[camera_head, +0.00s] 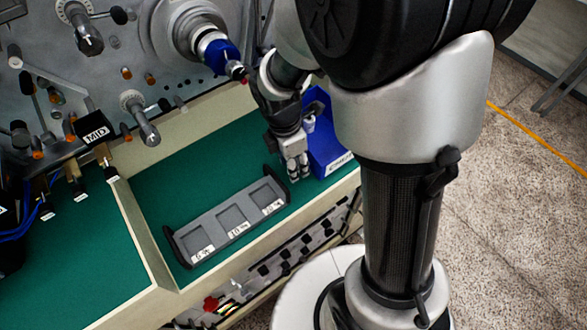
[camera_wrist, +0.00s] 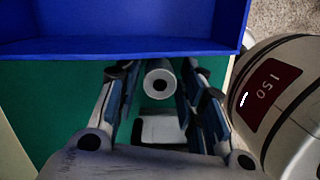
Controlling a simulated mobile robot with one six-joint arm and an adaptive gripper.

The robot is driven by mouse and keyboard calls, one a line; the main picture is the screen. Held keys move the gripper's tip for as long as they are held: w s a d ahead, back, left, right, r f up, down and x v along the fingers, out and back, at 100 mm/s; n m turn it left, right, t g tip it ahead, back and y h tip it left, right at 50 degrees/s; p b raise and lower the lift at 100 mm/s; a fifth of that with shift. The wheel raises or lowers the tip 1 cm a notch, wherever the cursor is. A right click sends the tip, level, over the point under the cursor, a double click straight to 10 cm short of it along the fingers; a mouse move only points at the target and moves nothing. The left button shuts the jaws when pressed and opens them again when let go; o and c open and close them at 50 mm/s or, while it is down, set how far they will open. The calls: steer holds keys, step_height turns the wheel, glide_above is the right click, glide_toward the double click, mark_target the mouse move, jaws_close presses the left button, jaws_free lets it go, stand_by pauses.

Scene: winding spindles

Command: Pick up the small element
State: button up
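The small element (camera_wrist: 159,84) is a pale grey cylinder with a dark hole in its end, seen end-on in the wrist view. I cannot make out the element in the head view.
The blue bin (camera_head: 326,150) stands just right of my gripper; it also fills the top of the wrist view (camera_wrist: 120,48). The grey tray (camera_head: 183,235) has three labelled compartments. The winding machine (camera_head: 110,60) with spindles stands behind.

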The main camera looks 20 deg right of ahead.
steer(key=shift+f, duration=0.1)
jaws_close()
stand_by(0.4)
